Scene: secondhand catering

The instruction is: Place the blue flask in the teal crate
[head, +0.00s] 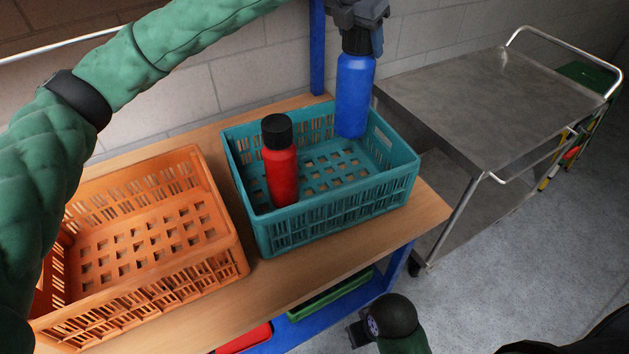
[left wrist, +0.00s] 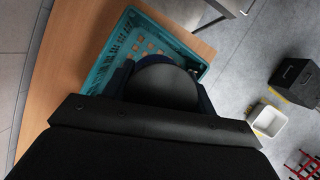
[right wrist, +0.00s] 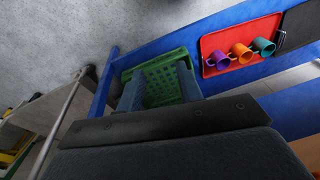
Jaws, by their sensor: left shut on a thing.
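The blue flask (head: 355,98) hangs upright with its black cap in my left gripper (head: 360,32). Its lower end shows inside the far right part of the teal crate (head: 335,217); I cannot tell whether it touches the crate floor. In the left wrist view the dark cap (left wrist: 163,86) fills the space between the fingers, with the teal crate (left wrist: 118,40) below. My right gripper (head: 357,330) is low in front of the table. In the right wrist view its fingers (right wrist: 158,88) are apart with nothing between them.
A red flask (head: 281,172) with a black cap stands in the teal crate's left part. A metal cart (head: 490,95) stands right. Below are a green crate (right wrist: 185,62) and red tray with mugs (right wrist: 245,30).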

